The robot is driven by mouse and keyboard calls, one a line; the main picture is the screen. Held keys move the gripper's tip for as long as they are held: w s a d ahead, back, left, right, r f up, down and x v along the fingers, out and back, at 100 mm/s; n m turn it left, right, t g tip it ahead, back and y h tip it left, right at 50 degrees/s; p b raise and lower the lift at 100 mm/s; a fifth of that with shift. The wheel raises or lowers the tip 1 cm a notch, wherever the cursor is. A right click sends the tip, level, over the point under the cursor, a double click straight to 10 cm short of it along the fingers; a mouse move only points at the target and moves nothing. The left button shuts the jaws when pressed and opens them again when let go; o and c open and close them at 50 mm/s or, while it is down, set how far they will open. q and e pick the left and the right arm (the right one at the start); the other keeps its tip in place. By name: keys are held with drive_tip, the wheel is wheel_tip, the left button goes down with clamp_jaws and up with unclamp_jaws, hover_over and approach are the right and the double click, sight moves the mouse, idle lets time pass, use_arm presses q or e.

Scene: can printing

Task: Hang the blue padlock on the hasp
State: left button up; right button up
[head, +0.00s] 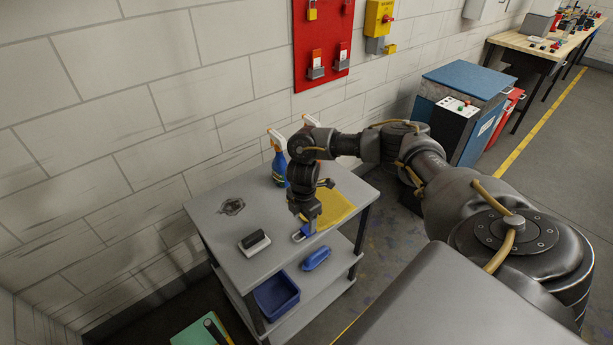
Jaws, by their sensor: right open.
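The blue padlock (309,228) lies on the grey cart's top, near its front right edge. My right gripper (307,219) points down right over the padlock. It is open, with its fingers close to the padlock and hiding part of it. I cannot tell whether they touch it. A yellow box (378,17) with a red knob is on the wall, with a grey fitting (375,45) below it. That fitting may be the hasp, but it is too small to tell. My left gripper is not in view.
The cart top (225,250) also holds a spray bottle (279,165), a yellow cloth (335,208) and a black-and-white block (254,243). A blue bin (276,296) is on the lower shelf. A red board (322,35) with tagged locks hangs on the wall. A blue-topped cabinet (465,80) stands right.

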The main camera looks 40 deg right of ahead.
sight(303, 231)
drive_tip(key=shift+f, duration=0.4)
wheel_tip(303, 231, down, 4)
drive_tip(key=shift+w+r+p, duration=0.1)
drive_tip(key=shift+r+p, duration=0.05)
drive_tip(key=shift+p, duration=0.85)
drive_tip(key=shift+a+f, duration=0.1)
drive_tip(key=shift+f, duration=0.45)
drive_tip(key=c, duration=1.2)
drive_tip(key=shift+r, duration=0.15)
